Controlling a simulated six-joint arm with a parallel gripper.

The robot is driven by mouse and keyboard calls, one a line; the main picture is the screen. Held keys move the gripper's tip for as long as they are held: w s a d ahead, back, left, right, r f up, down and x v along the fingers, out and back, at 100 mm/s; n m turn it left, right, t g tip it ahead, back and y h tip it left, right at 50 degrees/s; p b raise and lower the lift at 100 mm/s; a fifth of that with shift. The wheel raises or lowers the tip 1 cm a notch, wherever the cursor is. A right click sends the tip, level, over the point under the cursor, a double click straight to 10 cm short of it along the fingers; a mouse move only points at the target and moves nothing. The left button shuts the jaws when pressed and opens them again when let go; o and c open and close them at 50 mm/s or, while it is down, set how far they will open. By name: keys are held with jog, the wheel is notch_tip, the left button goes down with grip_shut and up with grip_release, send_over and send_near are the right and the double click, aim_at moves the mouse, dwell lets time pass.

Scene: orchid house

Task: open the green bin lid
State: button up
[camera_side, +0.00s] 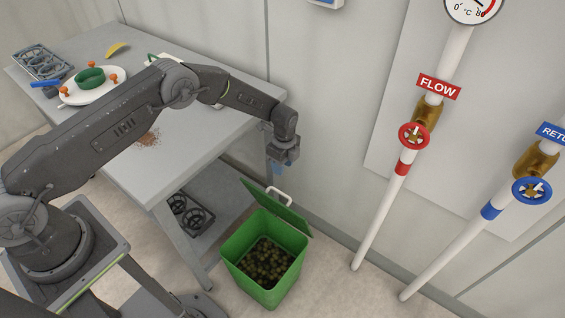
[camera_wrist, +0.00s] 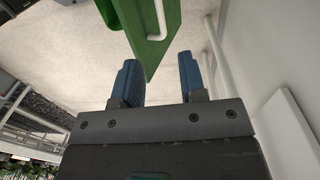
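The green bin (camera_side: 262,285) stands on the floor beside the table, with dark brownish contents showing inside. Its green lid (camera_side: 290,214) is raised and tilted up at the back, with a white handle (camera_side: 279,194) on it. My gripper (camera_side: 279,171) is above the lid, apart from the handle. In the wrist view my gripper (camera_wrist: 162,80) has its two blue fingers spread with nothing between them. The lid's edge (camera_wrist: 152,50) and the white handle (camera_wrist: 161,20) lie beyond the fingertips.
A grey table (camera_side: 190,135) stands left of the bin, with a white plate (camera_side: 95,86) and other items on top and a lower shelf. White pipes with a red valve wheel (camera_side: 413,135) and a blue valve wheel (camera_side: 531,190) run along the wall at right. Floor right of the bin is clear.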

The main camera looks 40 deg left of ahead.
aim_at(282, 205)
jog(key=shift+r, duration=0.25)
jog(key=shift+c, duration=0.8)
jog(key=shift+s+a+f, duration=0.15)
jog(key=shift+s+f, duration=0.1)
jog(key=shift+f, duration=0.05)
jog(key=shift+c, duration=0.7)
jog(key=s+t, duration=0.1)
jog(key=s+f+t, duration=0.1)
jog(key=s+a+t, duration=0.1)
jog(key=s, duration=0.1)
jog(key=shift+s+f, duration=0.1)
jog(key=shift+f, duration=0.3)
grip_shut()
jog(key=shift+s+d+f+t, duration=0.1)
jog(key=shift+s+t, duration=0.3)
jog(key=shift+s, duration=0.2)
jog(key=x, duration=1)
